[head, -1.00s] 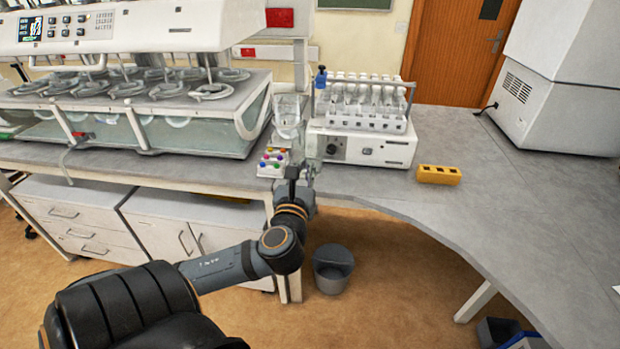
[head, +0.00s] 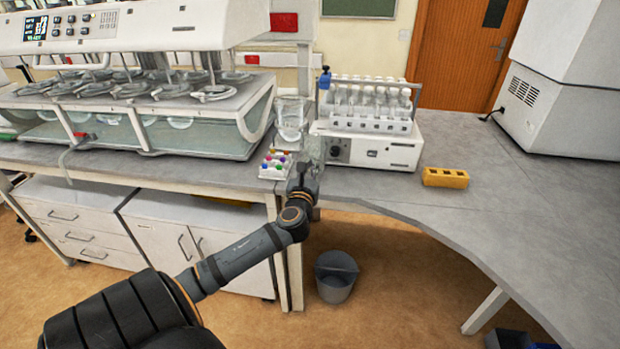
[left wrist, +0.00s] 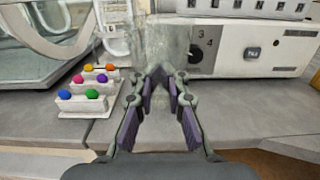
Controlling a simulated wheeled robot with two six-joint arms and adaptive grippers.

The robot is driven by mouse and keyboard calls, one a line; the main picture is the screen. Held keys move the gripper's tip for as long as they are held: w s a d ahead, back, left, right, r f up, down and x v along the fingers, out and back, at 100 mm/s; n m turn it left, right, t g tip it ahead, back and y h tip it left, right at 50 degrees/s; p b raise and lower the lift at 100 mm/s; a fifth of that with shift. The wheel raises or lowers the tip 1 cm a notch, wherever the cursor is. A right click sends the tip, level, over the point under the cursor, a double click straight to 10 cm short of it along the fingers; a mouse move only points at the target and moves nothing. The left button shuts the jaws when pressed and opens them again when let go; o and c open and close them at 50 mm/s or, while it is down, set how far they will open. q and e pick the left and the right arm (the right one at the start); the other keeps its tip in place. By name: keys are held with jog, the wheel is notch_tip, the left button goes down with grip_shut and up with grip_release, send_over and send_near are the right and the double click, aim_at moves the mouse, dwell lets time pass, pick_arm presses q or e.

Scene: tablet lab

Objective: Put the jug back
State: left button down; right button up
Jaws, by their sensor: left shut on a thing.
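A clear, see-through jug (left wrist: 160,42) is between the fingertips of my left gripper (left wrist: 163,78) in the left wrist view. The gripper is shut on it. In the head view my left gripper (head: 304,178) is at the bench's front edge, in front of the white rack machine and beside the coloured-cap tray. The jug is faint there against the machine, so its base and any gap to the bench are hard to tell. My right gripper is not in view.
A small white tray with coloured caps (head: 275,164) sits just left of the gripper. A clear glass vessel (head: 290,117) stands behind it. The white machine with bottles (head: 368,148) is close on the right, then a yellow block (head: 445,177). The right-hand bench is mostly clear.

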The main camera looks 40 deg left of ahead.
pick_arm(q)
jog(key=shift+w+a+f+b, duration=0.1)
jog(key=shift+f+b, duration=0.05)
jog(key=shift+f, duration=0.75)
jog(key=shift+w+f+b, duration=0.1)
jog(key=shift+f+b, duration=0.05)
jog(key=shift+f, duration=0.75)
jog(key=shift+f, duration=0.2)
jog(key=c, duration=1.3)
grip_release()
jog(key=shift+c, duration=0.2)
jog(key=shift+r, duration=0.1)
